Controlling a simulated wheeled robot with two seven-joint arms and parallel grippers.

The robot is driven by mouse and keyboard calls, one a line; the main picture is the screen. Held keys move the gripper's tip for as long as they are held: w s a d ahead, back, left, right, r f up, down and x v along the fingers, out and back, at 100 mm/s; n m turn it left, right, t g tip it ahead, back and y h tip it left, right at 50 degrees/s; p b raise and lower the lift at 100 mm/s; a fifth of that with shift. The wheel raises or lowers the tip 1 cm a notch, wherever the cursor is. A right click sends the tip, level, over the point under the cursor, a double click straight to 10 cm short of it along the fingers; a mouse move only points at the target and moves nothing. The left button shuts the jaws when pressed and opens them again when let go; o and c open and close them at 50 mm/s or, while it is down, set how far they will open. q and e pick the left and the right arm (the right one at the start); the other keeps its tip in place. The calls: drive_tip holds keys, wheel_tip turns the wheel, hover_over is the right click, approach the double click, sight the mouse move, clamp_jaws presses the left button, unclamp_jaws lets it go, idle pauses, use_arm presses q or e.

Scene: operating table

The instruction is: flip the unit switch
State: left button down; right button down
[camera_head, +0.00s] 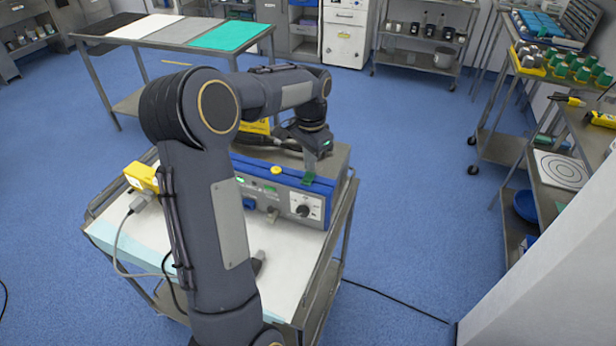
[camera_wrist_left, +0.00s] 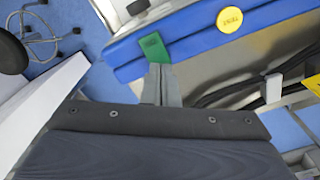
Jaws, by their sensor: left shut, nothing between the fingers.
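The unit (camera_head: 265,191) is a grey and blue box with a dial on its front panel, standing on a cart. A green piece that looks like the switch (camera_head: 308,179) sits on the blue top edge near its right end. It also shows in the left wrist view (camera_wrist_left: 153,47). My left gripper (camera_head: 311,163) is shut and empty, fingertips pointing down at the green piece. In the left wrist view the fingertips (camera_wrist_left: 160,72) are right at its near end; whether they touch it I cannot tell. The right gripper is not in view.
A round yellow button (camera_head: 276,170) lies beside the green piece on the unit's top edge; it also shows in the wrist view (camera_wrist_left: 230,19). A yellow device (camera_head: 141,177) with cables stands on the cart's left. A shelf rack (camera_head: 555,185) stands at right. Blue floor surrounds the cart.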

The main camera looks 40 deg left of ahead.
use_arm(q)
drive_tip(key=shift+f+b, duration=0.6)
drive_tip(key=shift+f, duration=0.35)
idle(0.9)
drive_tip(key=shift+r, duration=0.15)
wheel_tip(320, 180, up, 7)
drive_tip(key=p, duration=0.6)
idle(0.5)
drive_tip(key=s+d+r+n+t+h, duration=0.1)
drive_tip(key=s+d+r+t, duration=0.15)
drive_tip(key=s+d, duration=0.5)
drive_tip(key=s+d+r+n+t+h, duration=0.1)
drive_tip(key=s+d+r+n+t, duration=0.1)
drive_tip(key=s+d+r, duration=0.5)
drive_tip(key=s+d+f+h, duration=0.1)
drive_tip(key=s+d+f, duration=0.1)
drive_tip(key=s+f, duration=0.1)
drive_tip(key=s+d+f+n+t, duration=0.1)
drive_tip(key=s+d+f, duration=0.1)
drive_tip(key=s, duration=0.4)
drive_tip(key=shift+s+d+f+h, duration=0.25)
drive_tip(key=shift+d+f+h, duration=0.15)
drive_tip(key=shift+f, duration=0.25)
